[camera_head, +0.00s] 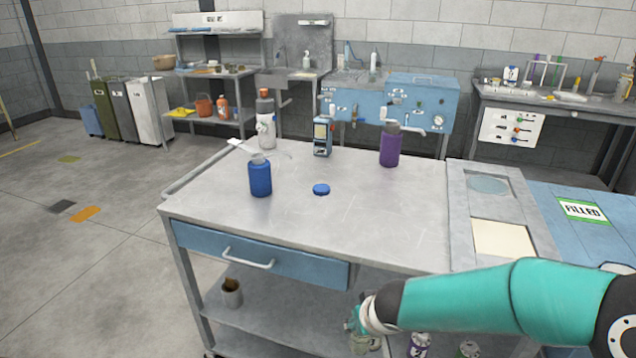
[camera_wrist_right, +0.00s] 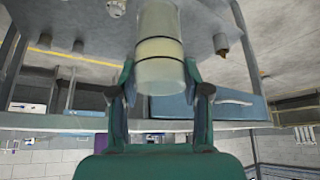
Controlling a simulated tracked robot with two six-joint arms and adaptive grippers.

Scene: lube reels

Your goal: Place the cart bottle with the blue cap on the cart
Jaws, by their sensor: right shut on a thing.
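The cart (camera_head: 380,215) has a grey top and a blue drawer. A loose round blue cap (camera_head: 321,189) lies on its top, apart from any bottle. My right gripper (camera_head: 359,318) is low in front of the cart, below the drawer, shut on a clear container (camera_head: 360,344) with pale contents. In the right wrist view the gripper (camera_wrist_right: 162,92) has a finger on each side of this container (camera_wrist_right: 160,50), which has dark rings; no blue cap shows on it. My left gripper is not in view.
On the cart top stand a blue bottle (camera_head: 260,178), a purple bottle (camera_head: 390,148), a small blue-grey device (camera_head: 322,136) and a white bottle (camera_head: 266,130). The front middle of the top is clear. The lower shelf (camera_head: 262,318) holds a cup (camera_head: 231,293) and jars (camera_head: 419,345).

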